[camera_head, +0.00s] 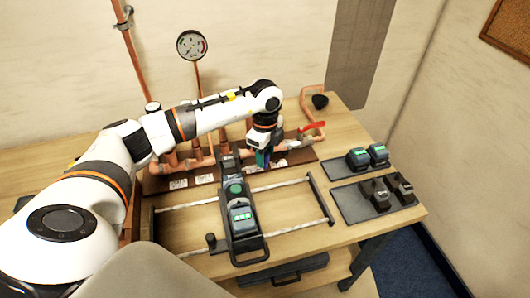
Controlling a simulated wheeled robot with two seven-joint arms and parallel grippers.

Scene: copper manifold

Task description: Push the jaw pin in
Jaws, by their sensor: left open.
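A dark press tool (238,214) with a green round part and a lit display lies lengthwise across a railed frame on the workbench. Its narrow head end points to the back, toward the copper manifold (200,162). My left gripper (263,160) points down just right of the tool's head, near the manifold's front. It is open, and I see nothing held in it. The jaw pin is too small to make out at the tool's head, and I cannot tell how far in it sits. My right gripper is not in view.
Two dark trays on the right hold battery-like blocks (358,158) and dark jaw-like parts (375,194). A gauge (192,45) stands on a copper pipe behind my left arm. A small black knob (211,240) stands at the frame's front. Bare wood shows between frame and trays.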

